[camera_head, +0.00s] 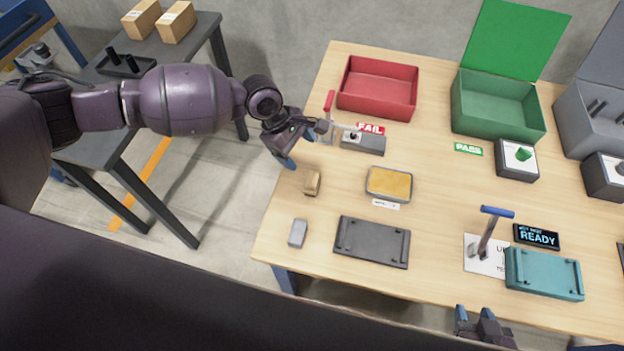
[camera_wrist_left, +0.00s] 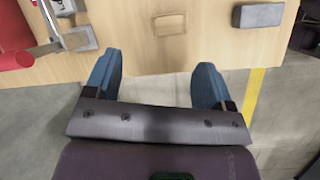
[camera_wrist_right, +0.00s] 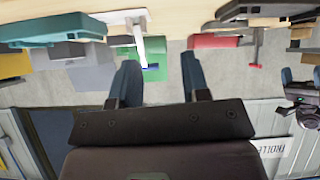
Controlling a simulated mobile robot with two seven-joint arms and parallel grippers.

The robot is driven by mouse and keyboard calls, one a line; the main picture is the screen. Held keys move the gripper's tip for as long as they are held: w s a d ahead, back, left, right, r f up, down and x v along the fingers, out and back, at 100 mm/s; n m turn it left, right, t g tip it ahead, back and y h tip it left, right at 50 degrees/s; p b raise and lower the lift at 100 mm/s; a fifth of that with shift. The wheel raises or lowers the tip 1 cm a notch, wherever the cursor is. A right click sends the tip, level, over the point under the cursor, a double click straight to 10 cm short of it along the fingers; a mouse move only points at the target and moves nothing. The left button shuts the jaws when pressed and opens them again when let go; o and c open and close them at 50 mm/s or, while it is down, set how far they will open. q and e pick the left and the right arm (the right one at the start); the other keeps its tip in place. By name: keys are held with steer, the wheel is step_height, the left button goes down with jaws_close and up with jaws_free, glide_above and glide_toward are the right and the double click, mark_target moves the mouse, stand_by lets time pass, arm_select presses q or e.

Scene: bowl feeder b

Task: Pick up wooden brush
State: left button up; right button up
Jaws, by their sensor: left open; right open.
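The wooden brush (camera_head: 312,183) is a small tan block near the left edge of the wooden table (camera_head: 330,205). In the left wrist view the brush (camera_wrist_left: 170,24) lies ahead of the fingers, near the top of the picture. My left gripper (camera_head: 298,148) is open and empty, above and just behind the brush at the table's left edge, apart from it. In its wrist view the left fingers (camera_wrist_left: 157,72) are spread with nothing between them. My right gripper (camera_head: 475,315) is open at the table's front edge, far from the brush; its fingers (camera_wrist_right: 162,78) are empty.
Close by are a red-handled lever (camera_head: 329,103) on a grey base, a grey block (camera_head: 298,233), a yellow-topped tray (camera_head: 389,183) and a dark tray (camera_head: 372,242). Red (camera_head: 378,86) and green (camera_head: 499,103) bins stand behind. Bare tabletop surrounds the brush.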

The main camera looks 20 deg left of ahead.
arm_select(q)
steer(key=n, duration=0.3)
steer(key=b, duration=0.2)
glide_above(312, 177)
steer(key=a, duration=0.2)
steer(key=shift+n+g, duration=0.3)
steer(key=shift+n, duration=0.1)
step_height(312, 177, down, 5)
steer(key=shift+s+r, duration=0.1)
steer(key=shift+s, duration=0.05)
steer(key=shift+d+f, duration=0.25)
steer(key=shift+f, duration=0.15)
steer(key=x, duration=0.1)
steer(key=b+x, duration=0.1)
steer(key=x, duration=0.1)
steer(key=b+x, duration=0.1)
steer(key=x, duration=0.1)
steer(key=shift+a, duration=0.3)
steer(key=shift+d+f, duration=0.1)
steer(key=c, duration=1)
arm_select(e)
steer(key=f, duration=0.2)
steer(key=s+f, duration=0.1)
steer(key=shift+d+f+g, duration=0.1)
steer(key=shift+f+g, duration=0.3)
